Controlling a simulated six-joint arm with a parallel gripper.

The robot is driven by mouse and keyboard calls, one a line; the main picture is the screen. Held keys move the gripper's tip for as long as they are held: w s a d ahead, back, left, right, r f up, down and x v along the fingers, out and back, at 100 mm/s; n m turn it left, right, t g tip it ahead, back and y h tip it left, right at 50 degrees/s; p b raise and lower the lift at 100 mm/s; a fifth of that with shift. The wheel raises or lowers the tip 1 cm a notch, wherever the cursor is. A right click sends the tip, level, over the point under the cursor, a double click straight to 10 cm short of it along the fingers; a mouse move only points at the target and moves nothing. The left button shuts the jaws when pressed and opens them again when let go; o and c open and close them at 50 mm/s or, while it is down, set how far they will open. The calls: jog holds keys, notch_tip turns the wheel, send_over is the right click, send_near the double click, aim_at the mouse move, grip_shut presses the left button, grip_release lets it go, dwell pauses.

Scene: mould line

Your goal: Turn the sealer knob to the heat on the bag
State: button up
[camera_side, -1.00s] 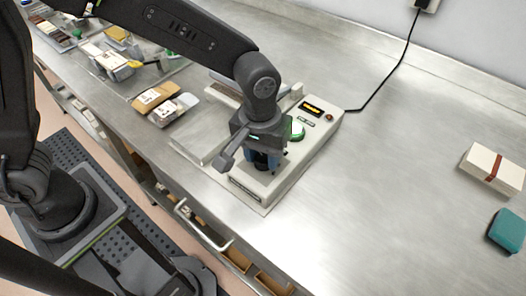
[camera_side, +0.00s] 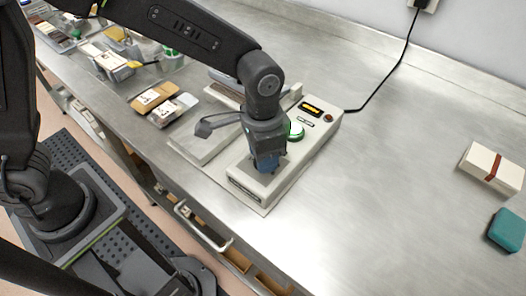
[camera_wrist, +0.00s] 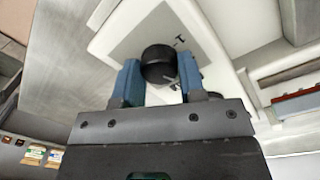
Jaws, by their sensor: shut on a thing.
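In the side view my gripper (camera_side: 268,165) points down at the sealer's front and hides the knob. I cannot make out a heat figure on the bags.
Bags with white labels (camera_side: 155,97) lie on the bench left of the sealer. A cream box with a red band (camera_side: 492,165) and a teal block (camera_side: 507,230) are at the right. A black cord (camera_side: 385,82) runs to the wall. The right bench is mostly clear.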

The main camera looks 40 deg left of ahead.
jog(key=shift+m, duration=0.4)
jog(key=o, duration=0.9)
jog(key=shift+o, duration=0.2)
notch_tip(320, 180, up, 14)
jog(key=shift+w+a, duration=0.2)
jog(key=shift+a, duration=0.1)
jog(key=shift+f, duration=0.1)
